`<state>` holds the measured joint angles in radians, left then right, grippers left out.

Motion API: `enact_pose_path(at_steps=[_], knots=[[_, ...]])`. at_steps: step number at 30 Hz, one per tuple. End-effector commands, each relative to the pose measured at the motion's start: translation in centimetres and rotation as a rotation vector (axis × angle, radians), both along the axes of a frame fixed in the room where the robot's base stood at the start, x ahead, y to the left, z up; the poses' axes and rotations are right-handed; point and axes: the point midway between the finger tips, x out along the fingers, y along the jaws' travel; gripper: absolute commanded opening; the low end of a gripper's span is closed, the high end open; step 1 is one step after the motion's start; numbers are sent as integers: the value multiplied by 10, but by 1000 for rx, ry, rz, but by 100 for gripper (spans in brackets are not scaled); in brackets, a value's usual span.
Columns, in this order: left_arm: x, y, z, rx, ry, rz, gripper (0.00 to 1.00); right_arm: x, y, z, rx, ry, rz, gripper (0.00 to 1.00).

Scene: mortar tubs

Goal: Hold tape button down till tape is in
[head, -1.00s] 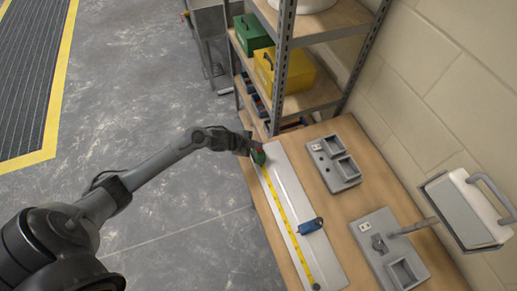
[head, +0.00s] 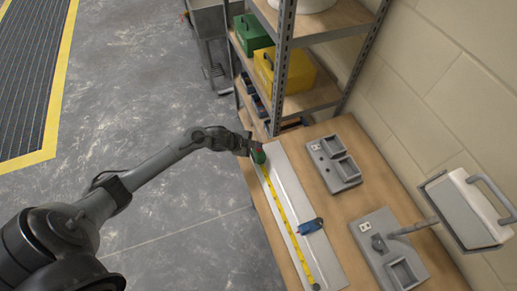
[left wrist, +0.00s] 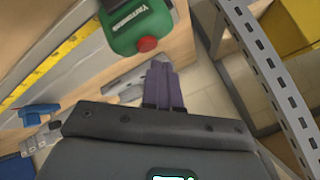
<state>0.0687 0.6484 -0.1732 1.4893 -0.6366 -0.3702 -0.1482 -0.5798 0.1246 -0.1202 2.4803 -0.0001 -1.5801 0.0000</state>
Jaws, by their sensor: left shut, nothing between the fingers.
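The green tape measure (head: 259,157) sits at the far end of a pale board on the bench. It has a red button, which shows in the left wrist view (left wrist: 148,44). Its yellow tape (head: 285,218) is out, running along the board towards the near end. My left gripper (head: 252,148) is at the tape measure. In the left wrist view its fingers (left wrist: 160,68) are shut and empty, with the tips close by the red button. I cannot tell whether they touch it. My right gripper is not in view.
A blue tool (head: 311,226) lies on the board (head: 318,255) beside the tape. Two grey trays (head: 334,163) (head: 390,250) stand on the bench to the right. A metal shelf with a green box (head: 252,35) and a yellow box (head: 290,72) stands behind.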

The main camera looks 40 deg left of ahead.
Motion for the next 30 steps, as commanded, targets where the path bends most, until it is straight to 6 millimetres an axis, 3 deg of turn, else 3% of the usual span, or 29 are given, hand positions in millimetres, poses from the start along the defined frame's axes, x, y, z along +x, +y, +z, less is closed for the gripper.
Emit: enact_pose_path(at_steps=[30], knots=[[0, 0, -8, 0, 0, 0, 0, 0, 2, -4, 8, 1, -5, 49]])
